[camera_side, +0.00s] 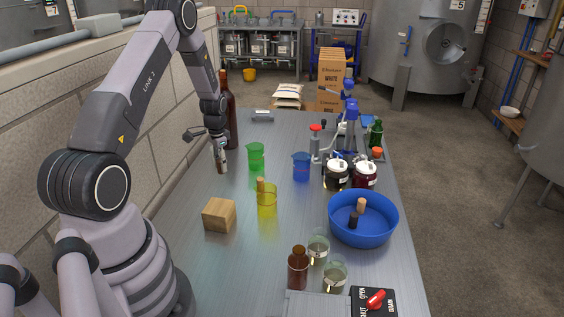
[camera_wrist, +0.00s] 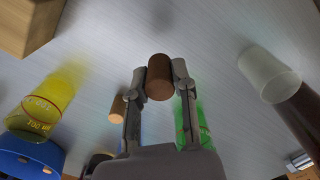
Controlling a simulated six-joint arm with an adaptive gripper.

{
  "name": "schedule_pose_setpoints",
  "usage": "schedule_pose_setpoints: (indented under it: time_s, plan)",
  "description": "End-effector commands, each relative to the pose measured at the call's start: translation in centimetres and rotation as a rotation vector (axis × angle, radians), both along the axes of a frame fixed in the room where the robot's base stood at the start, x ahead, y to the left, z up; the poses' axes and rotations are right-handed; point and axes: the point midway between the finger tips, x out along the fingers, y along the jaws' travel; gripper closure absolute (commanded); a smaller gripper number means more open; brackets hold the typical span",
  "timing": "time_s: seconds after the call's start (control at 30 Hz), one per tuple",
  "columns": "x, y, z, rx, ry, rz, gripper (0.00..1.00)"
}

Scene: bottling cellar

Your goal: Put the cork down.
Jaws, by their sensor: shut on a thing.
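My gripper (camera_wrist: 159,75) is shut on a brown cork (camera_wrist: 159,80), held between its two fingertips in the wrist view. In the side view my gripper (camera_side: 221,160) points down over the left part of the metal table, with the brown cork (camera_side: 222,169) low between the fingers. I cannot tell whether the cork touches the table. Another, lighter cork (camera_side: 260,184) stands in or right behind the yellow beaker (camera_side: 267,204); it also shows in the wrist view (camera_wrist: 117,108). A tan cork (camera_side: 361,204) and a dark one (camera_side: 353,220) are in the blue bowl (camera_side: 363,236).
A green beaker (camera_side: 256,156) stands right of my gripper and a tall brown bottle (camera_side: 230,125) close behind it. A wooden block (camera_side: 219,215) sits nearer the camera. A blue beaker (camera_side: 301,167) and jars (camera_side: 336,175) stand farther right. Bare table lies between the gripper and the block.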

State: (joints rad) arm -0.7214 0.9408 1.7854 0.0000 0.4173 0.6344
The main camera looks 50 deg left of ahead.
Motion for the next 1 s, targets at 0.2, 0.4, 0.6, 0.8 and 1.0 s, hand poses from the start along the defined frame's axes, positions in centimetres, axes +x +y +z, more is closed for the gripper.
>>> schedule_pose_setpoints:
  time_s: [0.2,0.4,0.6,0.8,1.0]
  plan:
    - [-3.9,-3.4,4.6,0.001,-0.001,0.000,0.87]
    - [-7.0,-6.2,6.4,0.001,-0.002,0.000,0.87]
    - [-8.0,-7.9,7.3,0.002,-0.002,-0.004,0.87]
    - [-3.2,-12.1,7.4,0.002,-0.004,-0.033,0.87]
    - [3.6,-21.1,7.6,0.000,-0.003,-0.064,0.87]
